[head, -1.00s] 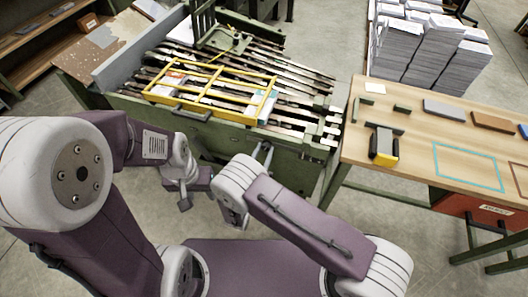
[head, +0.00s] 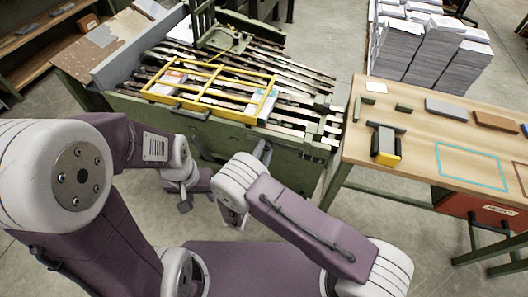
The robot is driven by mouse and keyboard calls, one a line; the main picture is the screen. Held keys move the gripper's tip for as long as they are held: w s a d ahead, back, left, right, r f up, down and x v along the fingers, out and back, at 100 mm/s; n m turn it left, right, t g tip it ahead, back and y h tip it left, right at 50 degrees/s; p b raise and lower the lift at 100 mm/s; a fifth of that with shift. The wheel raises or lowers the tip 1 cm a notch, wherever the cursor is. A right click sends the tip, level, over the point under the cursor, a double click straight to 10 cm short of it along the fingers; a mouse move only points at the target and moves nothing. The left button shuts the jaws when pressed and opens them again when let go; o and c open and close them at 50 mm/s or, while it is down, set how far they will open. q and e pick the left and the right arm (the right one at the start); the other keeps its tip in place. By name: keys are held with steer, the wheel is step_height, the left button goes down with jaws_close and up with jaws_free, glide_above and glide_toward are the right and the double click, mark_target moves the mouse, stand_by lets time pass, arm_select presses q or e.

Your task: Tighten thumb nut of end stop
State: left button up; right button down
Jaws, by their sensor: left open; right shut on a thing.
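The green gathering machine (head: 285,150) stands ahead with a yellow guard frame (head: 215,64) over its rails. My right gripper (head: 264,150) is at the machine's front panel, below the guard's right end. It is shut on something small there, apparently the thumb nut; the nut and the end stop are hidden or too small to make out. My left gripper (head: 194,192) hangs open and empty in front of the machine, left of my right gripper and apart from the panel.
A wooden table (head: 408,150) at the right carries a yellow-and-black tool (head: 386,147), several small blocks and a teal outline. Tall paper stacks (head: 440,50) stand behind it. A wooden shelf (head: 40,35) is at the far left. Floor between machine and table is narrow.

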steer(key=shift+m+b, duration=0.3)
steer(key=shift+m, duration=1.3)
steer(key=c, duration=1.1)
jaws_free()
steer(key=shift+o, duration=0.2)
steer(key=s+d+r+p, duration=0.6)
steer(key=d+r+p, duration=0.4)
steer(key=r+p, duration=0.1)
steer(key=shift+p, duration=0.35)
